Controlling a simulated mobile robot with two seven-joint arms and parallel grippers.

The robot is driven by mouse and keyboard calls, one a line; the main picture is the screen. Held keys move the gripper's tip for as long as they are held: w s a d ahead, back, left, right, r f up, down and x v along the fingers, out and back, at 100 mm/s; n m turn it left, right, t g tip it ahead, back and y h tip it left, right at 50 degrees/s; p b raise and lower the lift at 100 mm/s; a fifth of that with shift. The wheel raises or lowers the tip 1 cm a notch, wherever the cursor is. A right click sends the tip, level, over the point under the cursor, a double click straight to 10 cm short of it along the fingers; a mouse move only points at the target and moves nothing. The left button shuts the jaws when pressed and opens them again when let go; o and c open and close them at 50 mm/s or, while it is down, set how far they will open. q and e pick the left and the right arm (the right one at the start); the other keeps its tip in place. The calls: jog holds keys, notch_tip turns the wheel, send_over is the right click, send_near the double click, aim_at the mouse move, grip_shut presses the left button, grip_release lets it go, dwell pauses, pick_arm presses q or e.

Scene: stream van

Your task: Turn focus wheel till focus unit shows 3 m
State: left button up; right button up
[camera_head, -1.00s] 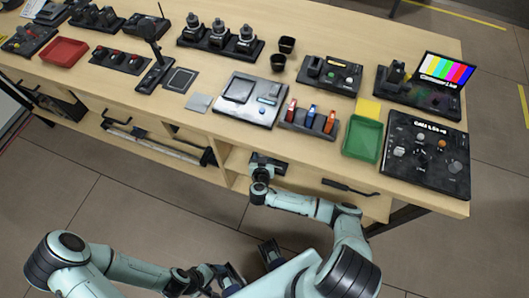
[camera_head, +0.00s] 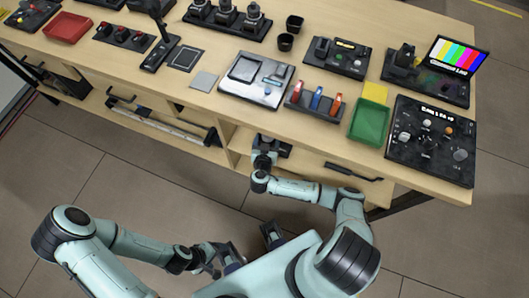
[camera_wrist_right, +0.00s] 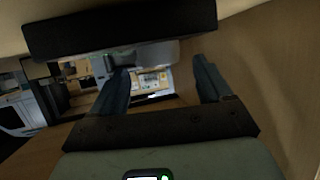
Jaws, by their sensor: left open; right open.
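I cannot tell for sure which panel is the focus unit; no 3 m reading is legible. A black panel with knobs (camera_head: 432,140) and a small lit text strip lies at the table's right end. A smaller black unit (camera_head: 336,57) with a greenish display stands further back. A black unit (camera_head: 425,88) carries a colour-bar screen (camera_head: 457,56). My right gripper (camera_head: 270,148) is open and empty at the table's front, below the top; its spread fingers (camera_wrist_right: 162,85) show in the right wrist view. My left gripper (camera_head: 250,246) is open and empty over the floor.
A green tray (camera_head: 369,122), a yellow pad (camera_head: 375,93) and a rack of coloured handles (camera_head: 313,100) stand left of the knob panel. The wooden tabletop (camera_head: 225,60) overhangs open shelves.

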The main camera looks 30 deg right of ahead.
jog(key=v, duration=1)
jog(key=shift+s+a+r, duration=0.1)
jog(key=shift+s+a, duration=0.15)
